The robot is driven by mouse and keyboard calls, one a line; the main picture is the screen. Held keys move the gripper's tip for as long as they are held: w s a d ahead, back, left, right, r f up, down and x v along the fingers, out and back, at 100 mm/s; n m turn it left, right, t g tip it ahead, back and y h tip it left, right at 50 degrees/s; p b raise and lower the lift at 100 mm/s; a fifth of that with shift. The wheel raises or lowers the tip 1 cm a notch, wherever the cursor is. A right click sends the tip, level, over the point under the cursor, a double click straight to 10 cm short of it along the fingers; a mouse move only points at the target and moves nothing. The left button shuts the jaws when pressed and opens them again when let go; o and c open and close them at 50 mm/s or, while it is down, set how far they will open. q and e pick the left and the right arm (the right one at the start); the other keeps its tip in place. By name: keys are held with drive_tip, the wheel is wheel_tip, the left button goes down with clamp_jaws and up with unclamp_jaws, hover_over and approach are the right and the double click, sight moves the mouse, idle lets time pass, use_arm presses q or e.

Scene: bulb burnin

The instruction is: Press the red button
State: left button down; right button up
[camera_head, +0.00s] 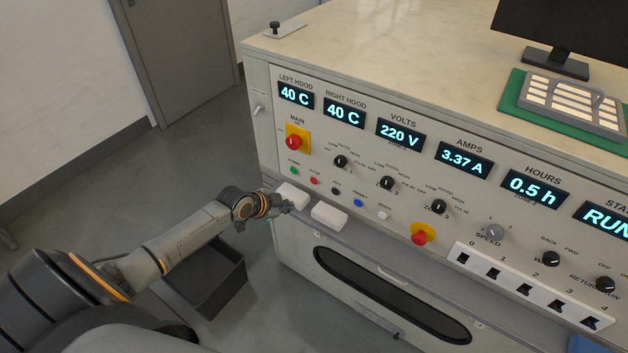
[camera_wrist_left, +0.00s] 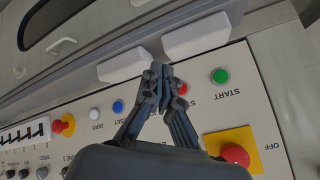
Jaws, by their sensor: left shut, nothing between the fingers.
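The small red button (camera_head: 315,181) is on the sloping control panel, between a green button (camera_head: 294,171) and a black button (camera_head: 336,191). In the left wrist view the red button (camera_wrist_left: 183,89) shows just right of my fingers, partly covered by them. The green button (camera_wrist_left: 220,76), labelled START, is further right there. My left gripper (camera_head: 287,207) is shut and empty. In the head view it is in front of the panel's left end, near the white blocks. In the wrist view its fingers (camera_wrist_left: 164,72) hide the black button. My right gripper is not in view.
A red mushroom knob on a yellow plate (camera_head: 294,142) is above the button row; another red knob (camera_head: 420,237) is further right. Two white blocks (camera_head: 329,215) sit on the ledge below the buttons. Blue (camera_head: 358,203) and white (camera_head: 382,214) buttons continue the row.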

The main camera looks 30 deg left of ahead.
sight(314, 181)
use_arm(q)
drive_tip(key=w+b, duration=0.1)
drive_tip(key=w, duration=0.1)
drive_tip(key=w+b, duration=0.2)
drive_tip(key=w, duration=0.1)
drive_tip(key=w+b, duration=0.2)
drive_tip(key=shift+w+d+f, duration=0.15)
drive_tip(key=shift+d+f, duration=0.05)
drive_tip(key=shift+d, duration=0.05)
drive_tip(key=shift+w+d+r+b, duration=0.1)
drive_tip(key=shift+w+r+b, duration=0.05)
drive_tip(key=shift+w+b, duration=0.5)
drive_tip(key=shift+w, duration=0.2)
idle(0.8)
drive_tip(key=shift+w, duration=0.3)
